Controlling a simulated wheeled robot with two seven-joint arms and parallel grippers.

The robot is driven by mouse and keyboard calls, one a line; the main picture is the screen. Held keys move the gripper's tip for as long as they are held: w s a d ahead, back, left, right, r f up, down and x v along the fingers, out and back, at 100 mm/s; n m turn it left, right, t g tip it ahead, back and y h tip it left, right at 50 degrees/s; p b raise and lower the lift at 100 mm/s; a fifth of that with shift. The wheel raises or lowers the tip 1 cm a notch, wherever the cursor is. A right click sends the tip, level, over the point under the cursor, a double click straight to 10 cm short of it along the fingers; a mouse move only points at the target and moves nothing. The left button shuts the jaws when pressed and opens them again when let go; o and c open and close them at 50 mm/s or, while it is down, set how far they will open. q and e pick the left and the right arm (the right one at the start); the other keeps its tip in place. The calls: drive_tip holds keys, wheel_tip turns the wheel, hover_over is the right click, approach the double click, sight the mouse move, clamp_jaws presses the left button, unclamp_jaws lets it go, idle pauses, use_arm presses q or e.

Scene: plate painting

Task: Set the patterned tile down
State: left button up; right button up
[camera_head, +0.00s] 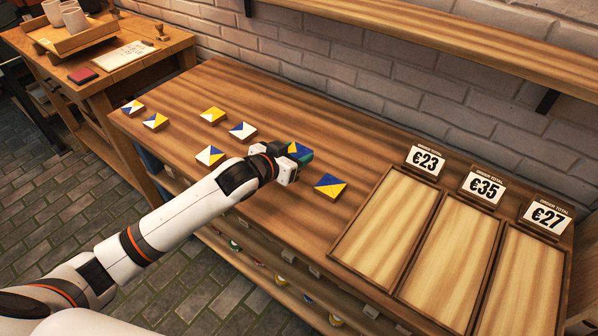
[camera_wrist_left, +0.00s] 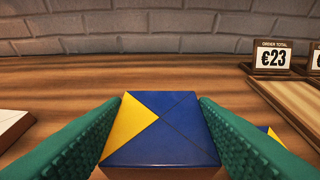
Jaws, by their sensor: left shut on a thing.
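My left gripper (camera_head: 292,160) is shut on a patterned tile (camera_wrist_left: 165,130), which is blue with one yellow triangle. In the wrist view the green finger pads press on the tile's left and right sides. The tile also shows in the head view (camera_head: 297,149), partly hidden by the gripper. Whether it touches the wooden table (camera_head: 225,100) below, I cannot tell. A blue and yellow tile (camera_head: 330,186) lies just right of my gripper. My right gripper is not in view.
Several tiles lie to the left, including a white and yellow one (camera_head: 210,155) and a blue and white one (camera_head: 242,131). Three shallow trays (camera_head: 343,255) with price signs (camera_head: 425,161) stand at the right. A brick wall and shelf (camera_head: 450,35) are behind.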

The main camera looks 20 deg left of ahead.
use_arm(q)
drive_tip(key=shift+d+f, duration=0.1)
drive_tip(key=shift+f, duration=2.35)
drive_tip(key=shift+f, duration=0.1)
drive_tip(key=o, duration=1)
drive_tip(key=v, duration=1.2)
